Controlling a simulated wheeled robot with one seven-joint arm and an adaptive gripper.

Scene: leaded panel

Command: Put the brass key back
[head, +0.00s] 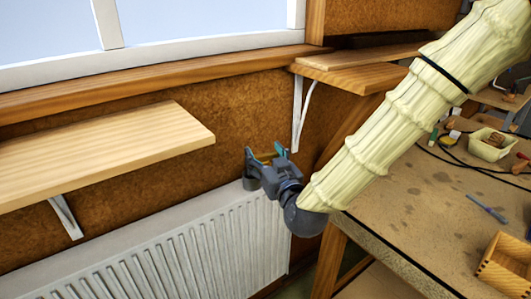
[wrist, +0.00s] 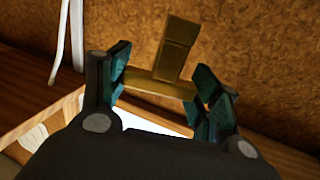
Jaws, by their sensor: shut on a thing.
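The brass key (wrist: 176,48) shows in the wrist view as a dull gold piece, with a crossbar between the finger pads and a blocky part sticking up beyond them. My gripper (wrist: 162,82) is shut on the crossbar, one teal-padded finger at each end. In the head view my gripper (head: 265,160) is above the far end of the white radiator, in front of the brown wall, with a bit of the key showing yellowish between its fingers. The place where the key belongs cannot be made out in these views.
A wooden shelf (head: 110,150) is on the wall at left, and a corner shelf (head: 355,75) is behind my arm. The white radiator (head: 190,250) is below. At right a workbench (head: 420,215) holds a cream tub (head: 489,144), a wooden box (head: 507,265) and tools.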

